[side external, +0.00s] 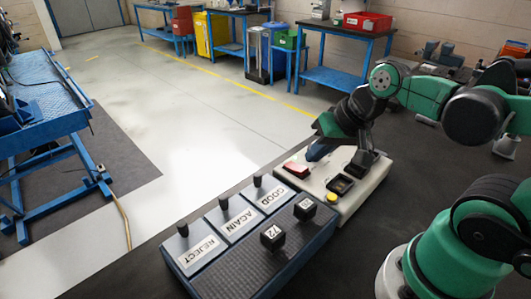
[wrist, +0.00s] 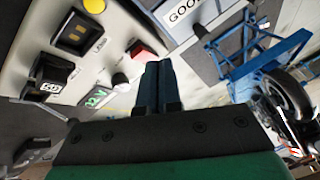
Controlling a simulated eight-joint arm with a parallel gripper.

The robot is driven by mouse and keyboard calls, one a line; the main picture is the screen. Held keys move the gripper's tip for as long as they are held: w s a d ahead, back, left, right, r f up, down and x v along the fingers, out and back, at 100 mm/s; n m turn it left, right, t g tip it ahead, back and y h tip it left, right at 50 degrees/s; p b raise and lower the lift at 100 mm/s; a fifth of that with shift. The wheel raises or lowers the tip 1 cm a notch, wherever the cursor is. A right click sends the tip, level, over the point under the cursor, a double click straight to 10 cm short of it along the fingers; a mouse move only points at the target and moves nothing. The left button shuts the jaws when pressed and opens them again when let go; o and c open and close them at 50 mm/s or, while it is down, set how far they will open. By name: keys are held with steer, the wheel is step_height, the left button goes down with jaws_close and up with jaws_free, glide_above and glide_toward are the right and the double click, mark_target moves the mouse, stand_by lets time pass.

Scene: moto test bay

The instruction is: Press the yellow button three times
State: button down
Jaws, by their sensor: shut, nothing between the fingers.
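The yellow button (side external: 332,197) sits near the front corner of a cream control panel (side external: 346,207). In the wrist view the yellow button (wrist: 94,5) shows at the top edge, partly cut off. My gripper (side external: 316,152) is over the far part of the panel, behind the red switch and apart from the yellow button. In the wrist view my gripper's two dark blue fingers (wrist: 158,72) are together, with nothing between them. I cannot tell whether the fingertips touch the panel.
The panel also carries a red switch (side external: 296,169), a small display (side external: 341,184) and a green-lit part (wrist: 97,98). A labelled tray unit (side external: 212,252) with upright knobs and two dark blocks stands front left. A blue workbench (side external: 50,115) is at left; open floor lies behind.

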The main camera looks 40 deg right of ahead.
steer(key=n, duration=0.2)
steer(key=w+a+r+n+t, duration=0.1)
steer(key=a+n, duration=0.1)
steer(key=n, duration=0.1)
steer(key=shift+w+r+n+h, duration=0.3)
steer(key=shift+w+r+h, duration=0.05)
steer(key=shift+w+h, duration=0.05)
step_height(320, 180, up, 6)
steer(key=g, duration=0.7)
glide_above(331, 198)
steer(key=shift+a+f, duration=0.15)
steer(key=shift+a, duration=0.25)
steer(key=f, duration=1.4)
steer(key=shift+d, duration=0.3)
